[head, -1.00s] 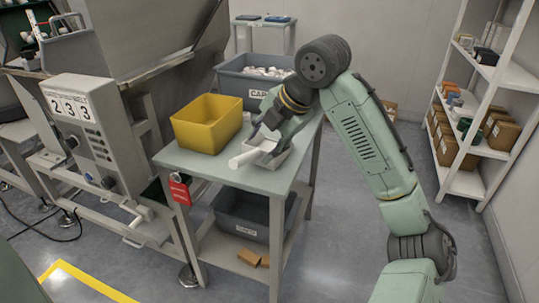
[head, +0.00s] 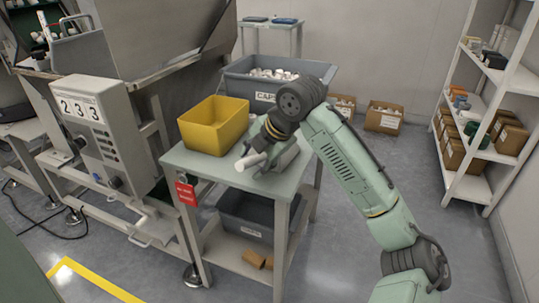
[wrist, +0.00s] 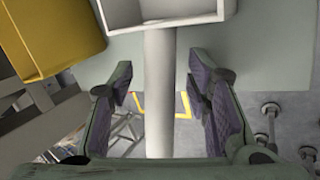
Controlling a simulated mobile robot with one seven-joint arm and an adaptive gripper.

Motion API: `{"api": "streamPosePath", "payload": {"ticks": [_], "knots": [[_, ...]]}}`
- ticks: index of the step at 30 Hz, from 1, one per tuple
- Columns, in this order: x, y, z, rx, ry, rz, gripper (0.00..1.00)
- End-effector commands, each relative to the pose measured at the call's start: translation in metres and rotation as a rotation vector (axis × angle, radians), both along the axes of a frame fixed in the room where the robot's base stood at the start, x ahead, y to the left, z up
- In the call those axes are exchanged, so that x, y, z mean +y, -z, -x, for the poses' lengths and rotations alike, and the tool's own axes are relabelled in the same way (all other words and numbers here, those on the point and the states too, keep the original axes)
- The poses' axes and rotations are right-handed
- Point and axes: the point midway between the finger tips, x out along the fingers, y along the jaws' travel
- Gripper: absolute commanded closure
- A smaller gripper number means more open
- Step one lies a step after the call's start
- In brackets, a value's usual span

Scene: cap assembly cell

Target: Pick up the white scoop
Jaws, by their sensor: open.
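The white scoop lies on the small grey-green table (head: 200,165). In the head view its handle (head: 251,161) sticks out toward the front left, and my gripper hides most of the rest. In the wrist view the scoop's square bowl (wrist: 165,12) is at the top, and its handle (wrist: 159,95) runs down between my fingers. My gripper (wrist: 162,100) is open, with one finger on each side of the handle and a gap on both sides. It also shows over the table in the head view (head: 255,150).
A yellow bin (head: 213,130) stands on the table close to the left of my gripper. A grey crate of white caps (head: 262,88) is behind the table. A grey control box (head: 95,130) stands to the left. A white shelf (head: 470,185) with boxes is at the right.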

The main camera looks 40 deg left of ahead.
Motion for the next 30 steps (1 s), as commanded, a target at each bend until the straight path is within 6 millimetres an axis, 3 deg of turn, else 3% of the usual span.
{"api": "streamPosePath", "payload": {"ticks": [22, 30], "knots": [[-0.0001, 0.0047, 0.0001, -0.001, 0.0, 0.0, 0.55], [-0.0002, 0.0046, 0.0, 0.0, 0.0, 0.0, 0.73]]}}
